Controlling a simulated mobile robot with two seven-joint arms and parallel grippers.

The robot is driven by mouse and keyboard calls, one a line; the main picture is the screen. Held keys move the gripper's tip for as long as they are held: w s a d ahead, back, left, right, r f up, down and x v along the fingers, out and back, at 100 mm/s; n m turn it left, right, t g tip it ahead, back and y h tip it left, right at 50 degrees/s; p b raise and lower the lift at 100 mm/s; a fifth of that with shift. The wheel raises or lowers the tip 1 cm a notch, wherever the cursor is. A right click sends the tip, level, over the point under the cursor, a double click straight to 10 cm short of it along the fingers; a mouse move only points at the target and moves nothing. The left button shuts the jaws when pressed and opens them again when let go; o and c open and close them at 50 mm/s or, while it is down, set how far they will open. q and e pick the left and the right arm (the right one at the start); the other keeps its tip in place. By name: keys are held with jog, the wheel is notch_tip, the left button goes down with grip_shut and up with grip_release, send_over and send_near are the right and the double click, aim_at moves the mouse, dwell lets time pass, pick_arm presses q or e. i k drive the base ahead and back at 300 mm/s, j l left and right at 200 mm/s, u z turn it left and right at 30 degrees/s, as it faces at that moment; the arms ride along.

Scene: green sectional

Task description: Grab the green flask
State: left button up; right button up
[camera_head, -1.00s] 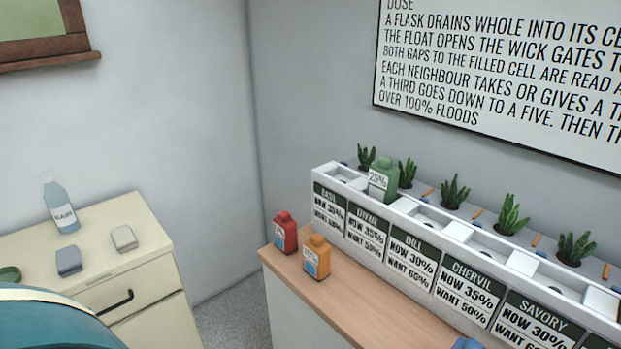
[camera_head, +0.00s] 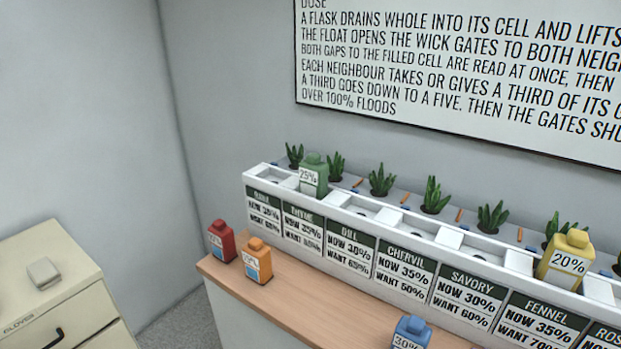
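The green flask (camera_head: 314,174) stands upright in a cell of the white planter trough (camera_head: 394,266), above the second label from the left. Its label reads 25%. Neither of my grippers shows in the head view.
A red flask (camera_head: 222,241) and an orange flask (camera_head: 257,261) stand on the wooden counter (camera_head: 330,322) before the trough. A blue flask (camera_head: 411,332) stands further right, and a yellow 20% flask (camera_head: 566,260) sits in the trough. A cream cabinet (camera_head: 62,295) is at left.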

aim_at(313, 173)
jog(key=i+j, duration=0.15)
jog(key=j, duration=0.25)
jog(key=i+j, duration=0.15)
jog(key=j, duration=0.2)
jog(key=i+j, duration=0.15)
jog(key=j, duration=0.25)
jog(key=i+j, duration=0.15)
jog(key=j, duration=0.25)
jog(key=i+l+z, duration=0.05)
